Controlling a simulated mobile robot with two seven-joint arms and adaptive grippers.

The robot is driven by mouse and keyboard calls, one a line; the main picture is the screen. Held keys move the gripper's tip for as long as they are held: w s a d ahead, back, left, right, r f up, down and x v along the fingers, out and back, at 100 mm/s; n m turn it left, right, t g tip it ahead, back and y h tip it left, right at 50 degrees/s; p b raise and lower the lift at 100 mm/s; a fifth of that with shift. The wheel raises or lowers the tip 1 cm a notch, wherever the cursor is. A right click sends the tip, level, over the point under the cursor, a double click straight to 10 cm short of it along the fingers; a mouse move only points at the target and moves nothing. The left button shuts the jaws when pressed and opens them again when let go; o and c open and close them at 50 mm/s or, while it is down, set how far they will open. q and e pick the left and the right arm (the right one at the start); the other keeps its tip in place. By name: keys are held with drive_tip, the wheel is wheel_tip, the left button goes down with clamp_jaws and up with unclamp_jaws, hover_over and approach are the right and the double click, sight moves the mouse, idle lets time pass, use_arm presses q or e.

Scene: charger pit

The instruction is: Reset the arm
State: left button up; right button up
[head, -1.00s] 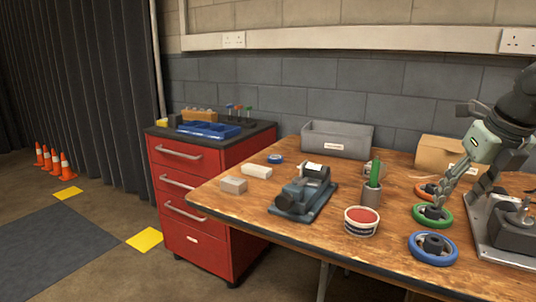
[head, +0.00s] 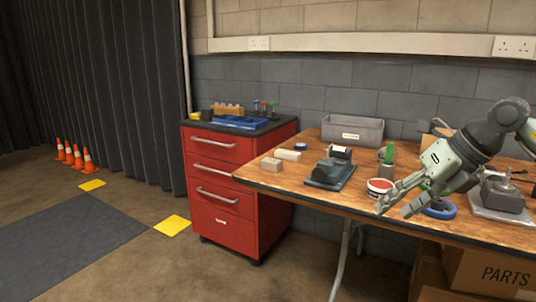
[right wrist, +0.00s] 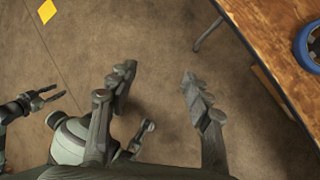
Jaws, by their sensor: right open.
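My right gripper (head: 394,208) is open and empty. In the head view it hangs at the table's front edge, in front of the blue-rimmed wheel (head: 440,210) and beside the red-topped tub (head: 379,188). In the right wrist view my right gripper (right wrist: 158,82) has its two fingers spread wide with only floor beyond them. Parts of another grey gripper, seemingly my left, show at that view's left and lower left; its jaw state is unclear. My left gripper is not in the head view.
The wooden table (head: 290,181) holds a grey bin (head: 352,130), a dark clamp device (head: 330,174) and a metal-based device (head: 502,195). A red drawer cabinet (head: 222,175) stands left. Cardboard boxes (head: 490,272) sit under the table. The floor in front is free.

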drive_tip(key=w+a+r+m+t+y, duration=0.1)
drive_tip(key=a+r+m+t+y, duration=0.1)
drive_tip(key=a+y, duration=0.55)
drive_tip(key=a+r+m+t+y, duration=0.1)
drive_tip(key=a+r+y, duration=0.3)
drive_tip(key=a, duration=0.7)
drive_tip(key=w+d+f+m+t+h+p, duration=0.1)
drive_tip(key=w+d+f+m+t+h, duration=0.2)
drive_tip(key=d+f+m+t+h, duration=0.6)
drive_tip(key=w+d+f+m+t+h+p, duration=0.1)
drive_tip(key=w+d+f+m+t+h, duration=0.3)
drive_tip(key=m, duration=0.9)
drive_tip(key=s+d+f+m+g+h, duration=0.2)
drive_tip(key=s+d+f+m+g, duration=0.15)
drive_tip(key=f, duration=0.45)
drive_tip(key=s+d+f+m+g+h, duration=0.3)
drive_tip(key=s+d+f+m, duration=0.1)
drive_tip(key=f, duration=0.4)
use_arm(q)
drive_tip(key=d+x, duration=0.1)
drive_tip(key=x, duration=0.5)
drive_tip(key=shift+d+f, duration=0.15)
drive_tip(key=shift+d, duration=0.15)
use_arm(e)
drive_tip(key=s+f+m+g, duration=0.3)
drive_tip(key=s+f+g, duration=0.7)
drive_tip(key=s+f, duration=0.9)
drive_tip(key=s, duration=0.4)
drive_tip(key=shift+s+a+f+g+y, duration=0.35)
